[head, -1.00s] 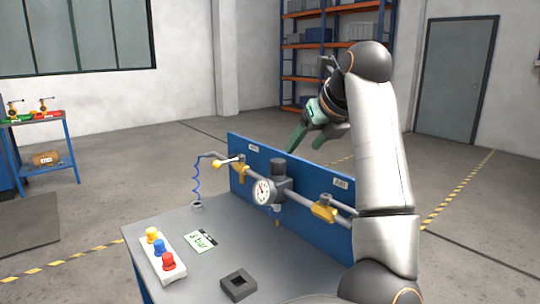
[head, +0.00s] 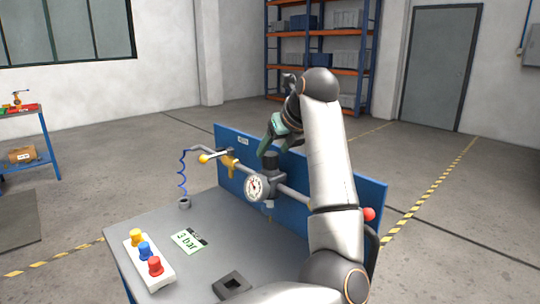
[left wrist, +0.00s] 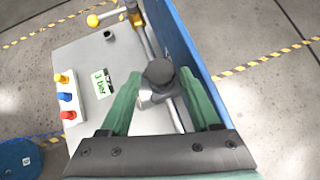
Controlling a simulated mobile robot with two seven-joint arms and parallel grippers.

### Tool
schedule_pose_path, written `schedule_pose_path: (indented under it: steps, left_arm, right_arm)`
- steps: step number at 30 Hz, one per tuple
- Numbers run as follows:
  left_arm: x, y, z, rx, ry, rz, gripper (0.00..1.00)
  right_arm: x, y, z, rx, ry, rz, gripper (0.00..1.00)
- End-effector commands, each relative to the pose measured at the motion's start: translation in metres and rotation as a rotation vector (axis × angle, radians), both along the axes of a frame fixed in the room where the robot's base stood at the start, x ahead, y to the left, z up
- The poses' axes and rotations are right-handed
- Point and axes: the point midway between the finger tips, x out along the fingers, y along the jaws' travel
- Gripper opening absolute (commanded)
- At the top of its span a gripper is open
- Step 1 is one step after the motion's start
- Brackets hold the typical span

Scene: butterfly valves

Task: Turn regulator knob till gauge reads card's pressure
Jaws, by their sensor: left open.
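The regulator with a dark grey knob (head: 270,160) sits on a pipe in front of the blue panel. Its round white gauge (head: 257,187) faces the front; its reading is too small to tell. A card (head: 188,240) reading "3 bar" lies on the bench and also shows in the left wrist view (left wrist: 103,83). My left gripper (head: 273,144), with green fingers, is open above the knob. In the left wrist view the knob (left wrist: 160,71) appears between the open fingers (left wrist: 160,78), with no contact to be seen. My right gripper is not in view.
A yellow-handled valve (head: 205,158) is left of the regulator. A white block (head: 149,262) with yellow, blue and red buttons and a dark square block (head: 232,284) are on the grey bench (head: 150,225). The blue panel (head: 232,138) stands behind the pipe. A red knob (head: 368,214) is at right.

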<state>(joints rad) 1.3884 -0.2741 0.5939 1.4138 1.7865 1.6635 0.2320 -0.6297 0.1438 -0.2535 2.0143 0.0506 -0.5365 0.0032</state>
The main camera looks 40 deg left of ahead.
Motion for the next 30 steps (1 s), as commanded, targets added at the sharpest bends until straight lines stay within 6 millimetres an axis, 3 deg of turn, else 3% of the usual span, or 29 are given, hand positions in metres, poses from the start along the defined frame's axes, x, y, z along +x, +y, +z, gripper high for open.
schedule_pose_path:
  steps: [7, 18, 30]
  left_arm:
    - [0.008, 0.021, -0.023, 0.001, 0.002, -0.001, 0.63]
    - [0.010, 0.025, -0.027, 0.000, 0.001, -0.001, 0.63]
    - [0.010, 0.025, -0.027, 0.000, 0.001, -0.001, 0.19]
  right_arm:
    - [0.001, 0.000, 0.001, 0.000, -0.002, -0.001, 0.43]
    - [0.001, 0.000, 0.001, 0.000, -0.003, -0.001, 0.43]
    - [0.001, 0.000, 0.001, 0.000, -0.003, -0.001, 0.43]
